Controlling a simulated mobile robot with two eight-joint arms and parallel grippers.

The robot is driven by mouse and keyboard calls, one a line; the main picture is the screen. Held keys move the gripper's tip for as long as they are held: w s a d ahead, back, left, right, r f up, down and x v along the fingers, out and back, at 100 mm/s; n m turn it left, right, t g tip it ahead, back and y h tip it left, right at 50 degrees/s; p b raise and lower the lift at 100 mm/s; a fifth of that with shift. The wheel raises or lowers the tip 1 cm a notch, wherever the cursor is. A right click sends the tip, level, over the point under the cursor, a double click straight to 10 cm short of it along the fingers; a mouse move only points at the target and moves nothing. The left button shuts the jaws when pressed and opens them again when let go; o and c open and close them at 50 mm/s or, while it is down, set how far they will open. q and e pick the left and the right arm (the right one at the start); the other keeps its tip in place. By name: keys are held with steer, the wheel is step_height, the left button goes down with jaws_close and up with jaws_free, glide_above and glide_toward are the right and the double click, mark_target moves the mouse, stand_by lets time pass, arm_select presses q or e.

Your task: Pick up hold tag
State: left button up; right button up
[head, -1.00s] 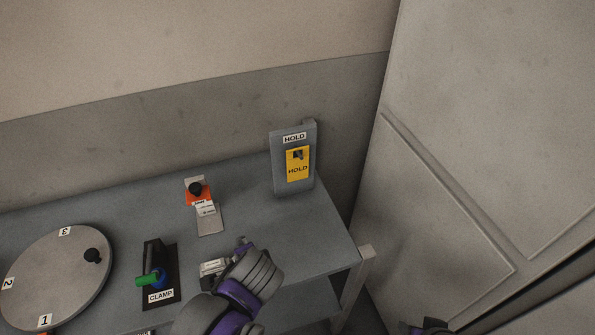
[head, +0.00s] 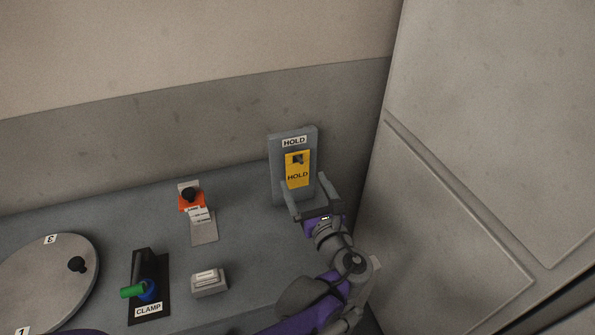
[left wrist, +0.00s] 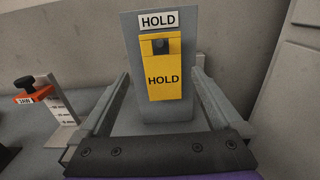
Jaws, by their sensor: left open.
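The yellow hold tag (head: 298,170) hangs from a dark peg on an upright grey board (head: 277,172) labelled HOLD, at the back right of the table. In the left wrist view the tag (left wrist: 163,78) faces the camera, upright, with the peg near its top. My left gripper (head: 311,192) is open in front of the board. Its two fingers (left wrist: 158,100) stand apart to the left and right of the tag, and nothing is between them. I cannot tell how far the fingertips are from the tag. My right gripper does not show.
A grey table (head: 110,225) bears a round numbered disc (head: 40,280), a CLAMP block with a green handle (head: 132,291), a stand with an orange piece and black knob (head: 190,197), and a small grey box (head: 209,283). Walls stand behind and right.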

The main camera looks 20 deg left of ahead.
mark_target(298, 167)
arm_select(q)
steer(key=shift+x, duration=2.75)
steer(key=shift+d+f, duration=0.15)
steer(key=c, duration=1.3)
steer(key=shift+o, duration=0.2)
